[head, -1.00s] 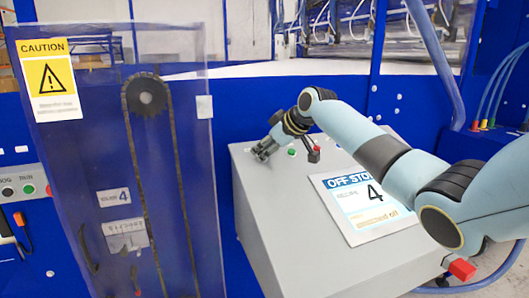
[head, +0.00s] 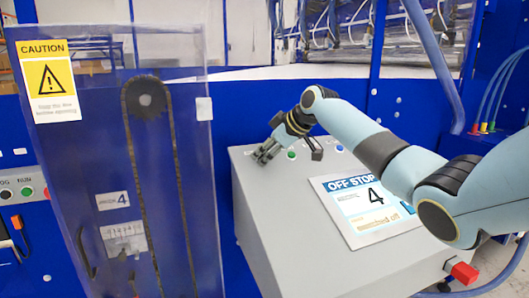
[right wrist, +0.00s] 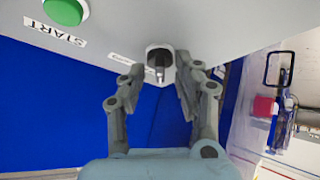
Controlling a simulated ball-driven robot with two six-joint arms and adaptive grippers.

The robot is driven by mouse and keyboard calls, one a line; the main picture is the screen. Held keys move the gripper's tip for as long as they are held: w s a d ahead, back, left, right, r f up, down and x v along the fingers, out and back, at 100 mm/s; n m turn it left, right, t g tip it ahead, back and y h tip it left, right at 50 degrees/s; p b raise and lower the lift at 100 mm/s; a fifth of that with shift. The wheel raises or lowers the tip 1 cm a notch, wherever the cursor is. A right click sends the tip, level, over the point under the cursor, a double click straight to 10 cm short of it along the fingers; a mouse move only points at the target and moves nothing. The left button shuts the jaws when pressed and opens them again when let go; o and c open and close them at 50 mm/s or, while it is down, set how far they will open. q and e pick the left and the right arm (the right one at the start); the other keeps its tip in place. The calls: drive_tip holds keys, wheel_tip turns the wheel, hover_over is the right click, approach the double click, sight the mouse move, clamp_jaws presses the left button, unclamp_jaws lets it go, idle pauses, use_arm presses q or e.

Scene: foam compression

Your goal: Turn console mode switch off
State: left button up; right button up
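The grey console (head: 300,215) has a sloping top with a sign reading OFF STOP and 4. In the right wrist view, a dark switch knob (right wrist: 159,65) on a pale round base sits at the panel edge, with a small label beside it. My right gripper (head: 263,157) is over the far left corner of the console top. In the right wrist view its fingers (right wrist: 160,82) are open, one either side of the knob, with gaps visible. Contact cannot be made out. In the head view the knob is hidden by the gripper. My left gripper is not in view.
A green START button (right wrist: 65,10) lies close to the switch; it also shows beside the gripper in the head view (head: 291,155). A clear guard with a caution sign (head: 50,80) stands left.

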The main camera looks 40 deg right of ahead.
drive_tip(key=shift+s+r, duration=0.1)
drive_tip(key=shift+r, duration=0.05)
drive_tip(key=v, duration=1.1)
drive_tip(key=shift+s+r, duration=0.15)
drive_tip(key=shift+s, duration=0.15)
drive_tip(key=shift+d, duration=0.1)
